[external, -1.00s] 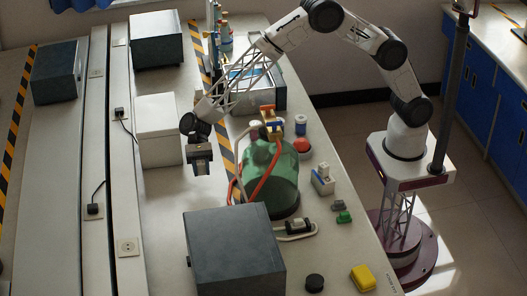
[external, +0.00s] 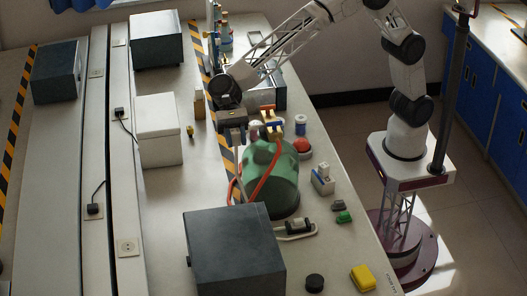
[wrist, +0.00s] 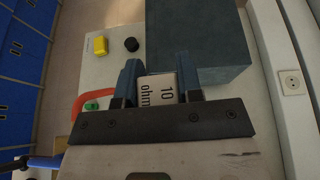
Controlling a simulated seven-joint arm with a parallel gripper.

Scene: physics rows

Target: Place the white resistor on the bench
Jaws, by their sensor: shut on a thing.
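The white resistor (wrist: 158,90), a block marked "10 ohm", sits between the two blue-grey fingers of my gripper (wrist: 158,80) in the wrist view. My gripper is shut on it. In the external view my gripper (external: 240,138) points down above the bench (external: 165,205), just left of the brass valve on the green tank. The resistor cannot be made out there. The bench surface is pale and carries many other things.
The green tank (external: 272,185) with a red hose stands close below and right of my gripper. A dark grey box (external: 235,250) stands at the front, and a white box (external: 160,135) at left. Bare bench lies left of the hazard stripe.

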